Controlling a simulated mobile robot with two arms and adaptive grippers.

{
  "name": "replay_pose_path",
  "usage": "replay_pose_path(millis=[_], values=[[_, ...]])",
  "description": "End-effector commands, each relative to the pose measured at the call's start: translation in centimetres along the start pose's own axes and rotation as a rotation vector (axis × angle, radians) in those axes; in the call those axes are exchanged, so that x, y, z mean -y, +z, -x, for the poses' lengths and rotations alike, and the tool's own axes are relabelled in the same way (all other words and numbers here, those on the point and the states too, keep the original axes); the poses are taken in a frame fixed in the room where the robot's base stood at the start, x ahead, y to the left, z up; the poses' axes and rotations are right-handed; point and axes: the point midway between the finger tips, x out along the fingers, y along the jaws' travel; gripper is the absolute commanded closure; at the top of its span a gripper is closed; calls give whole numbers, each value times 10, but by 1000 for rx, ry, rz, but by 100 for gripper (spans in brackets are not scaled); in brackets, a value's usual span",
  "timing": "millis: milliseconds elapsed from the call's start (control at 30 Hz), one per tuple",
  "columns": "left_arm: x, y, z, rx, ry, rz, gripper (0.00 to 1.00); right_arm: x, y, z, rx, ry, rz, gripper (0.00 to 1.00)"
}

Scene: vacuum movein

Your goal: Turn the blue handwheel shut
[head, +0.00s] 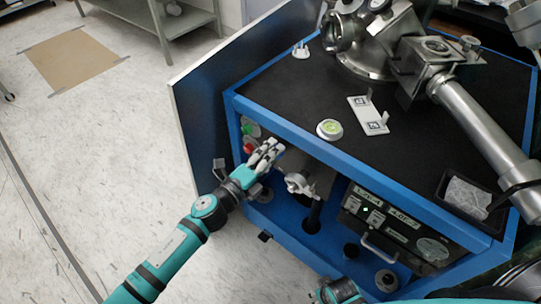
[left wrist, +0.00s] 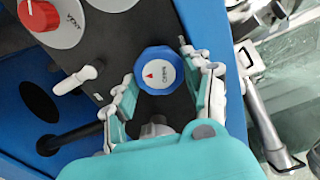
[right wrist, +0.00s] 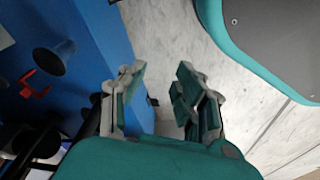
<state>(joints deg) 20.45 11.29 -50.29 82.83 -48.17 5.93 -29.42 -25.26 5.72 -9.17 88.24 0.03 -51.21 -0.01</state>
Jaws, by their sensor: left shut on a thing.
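The blue handwheel (left wrist: 157,70) shows in the left wrist view, on a dark panel. Its white face has a red arrow and a small printed word that looks like "OPEN". My left gripper (left wrist: 165,82) is shut on it, one finger on each side of the rim. In the head view my left gripper (head: 268,152) reaches the upper left of the cabinet front, and its fingers hide the handwheel. My right gripper (right wrist: 160,85) is open and empty in the right wrist view, beside the blue cabinet side and above the pale floor.
The blue cabinet (head: 330,165) has a black top with metal vacuum pipework (head: 370,50). A red knob (left wrist: 40,14) and a white lever (left wrist: 80,78) sit left of the handwheel. A control box (head: 390,220) is lower right. Open floor (head: 110,130) lies to the left.

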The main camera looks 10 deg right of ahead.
Motion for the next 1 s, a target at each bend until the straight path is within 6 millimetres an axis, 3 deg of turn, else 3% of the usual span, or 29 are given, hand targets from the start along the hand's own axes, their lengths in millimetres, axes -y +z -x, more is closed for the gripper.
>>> replay_pose_path(millis=[1000], values=[[-6,0,1,-4,2,-968,82,-4,-44,66,-48,7,-8,68]])
